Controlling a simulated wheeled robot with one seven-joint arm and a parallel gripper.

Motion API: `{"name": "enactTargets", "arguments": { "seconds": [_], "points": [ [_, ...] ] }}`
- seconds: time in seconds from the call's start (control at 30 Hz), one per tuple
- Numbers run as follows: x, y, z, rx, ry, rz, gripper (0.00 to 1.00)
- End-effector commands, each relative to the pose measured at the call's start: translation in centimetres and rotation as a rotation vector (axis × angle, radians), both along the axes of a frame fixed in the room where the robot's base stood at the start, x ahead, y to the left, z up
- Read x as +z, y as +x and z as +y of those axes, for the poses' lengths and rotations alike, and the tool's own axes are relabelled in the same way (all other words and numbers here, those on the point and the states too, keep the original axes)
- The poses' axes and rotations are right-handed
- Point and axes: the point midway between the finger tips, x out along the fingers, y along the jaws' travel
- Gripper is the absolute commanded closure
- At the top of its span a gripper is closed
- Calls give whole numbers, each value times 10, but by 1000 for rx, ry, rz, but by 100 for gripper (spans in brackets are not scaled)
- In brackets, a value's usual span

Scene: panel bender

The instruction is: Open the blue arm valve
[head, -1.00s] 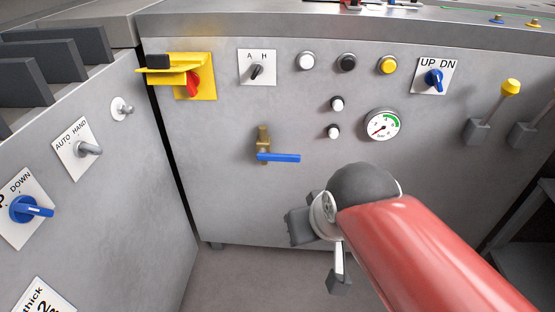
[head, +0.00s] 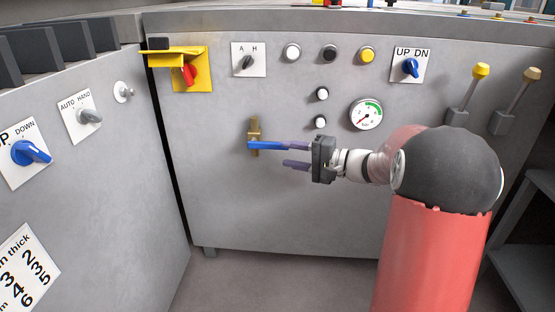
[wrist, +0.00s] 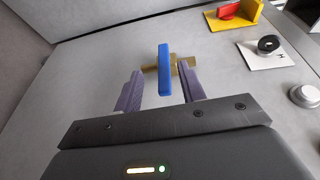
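The blue arm valve has a brass body (head: 254,131) on the grey panel front and a blue lever (head: 266,145) that points right, roughly level. In the wrist view the blue lever (wrist: 164,72) lies across the brass body (wrist: 183,69) and reaches toward my gripper (wrist: 160,88). My gripper (head: 294,154) comes from the right in the head view, with its two purple fingers spread apart. The lever's end lies between the fingers in the wrist view, with gaps on both sides. In the head view the upper finger overlaps the lever's end. Contact cannot be told.
Above the valve are a yellow-red switch (head: 190,74), the A/H selector (head: 247,62) and several push buttons. A pressure gauge (head: 366,114) is to the right, above my arm. A side panel with knobs (head: 28,152) stands at left. The panel below the valve is clear.

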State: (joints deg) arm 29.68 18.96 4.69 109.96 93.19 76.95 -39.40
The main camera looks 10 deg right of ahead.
Motion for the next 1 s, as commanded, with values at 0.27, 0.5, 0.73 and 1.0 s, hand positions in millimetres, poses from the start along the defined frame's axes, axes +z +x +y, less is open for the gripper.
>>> {"name": "enactTargets", "arguments": {
  "seconds": [0.27,0.5,0.73,1.0],
  "points": [
    [-4,25,-11,-54,64,-44,60],
    [-4,49,19,-52,64,-41,60],
    [-4,65,37,-54,62,-40,60],
    [-4,67,39,-55,62,-40,60]
  ]
}}
